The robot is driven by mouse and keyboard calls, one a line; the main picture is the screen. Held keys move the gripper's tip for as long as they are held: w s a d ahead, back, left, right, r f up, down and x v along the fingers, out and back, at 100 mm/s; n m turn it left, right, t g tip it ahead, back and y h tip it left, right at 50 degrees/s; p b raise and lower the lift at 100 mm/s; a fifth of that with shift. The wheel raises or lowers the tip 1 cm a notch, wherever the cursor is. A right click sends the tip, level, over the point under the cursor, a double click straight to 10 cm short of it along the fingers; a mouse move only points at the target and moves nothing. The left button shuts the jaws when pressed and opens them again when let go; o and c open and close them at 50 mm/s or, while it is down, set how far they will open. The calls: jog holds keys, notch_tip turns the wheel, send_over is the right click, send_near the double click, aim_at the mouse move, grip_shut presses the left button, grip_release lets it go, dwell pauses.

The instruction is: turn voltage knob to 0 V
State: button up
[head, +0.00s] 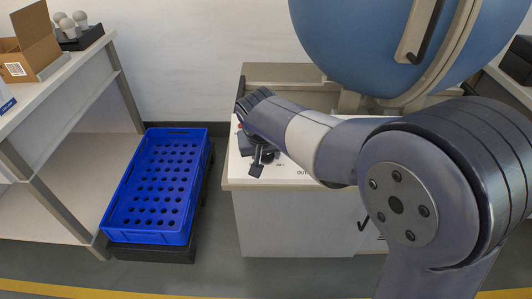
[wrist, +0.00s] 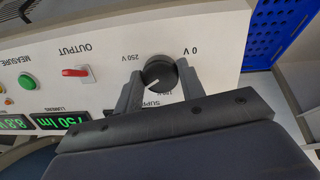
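The voltage knob (wrist: 160,72) is a round black knob with a pale pointer line, on the white panel in the wrist view. Its pointer faces down-left in that picture, away from the printed "0 V" at upper right; "250 V" is printed at upper left. My gripper (wrist: 160,84) has one finger on each side of the knob, and both appear to touch it. In the head view my gripper (head: 261,158) is at the left part of the white bench top, and the knob is mostly hidden there.
A red output switch (wrist: 75,72), a green button (wrist: 25,82) and green displays (wrist: 62,121) sit left of the knob. A blue crate with holes (head: 127,225) stands left of the white bench (head: 290,230). A large blue sphere (head: 340,45) rises behind my arm.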

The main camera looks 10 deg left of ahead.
jog(key=c, duration=0.4)
jog(key=shift+c, duration=0.2)
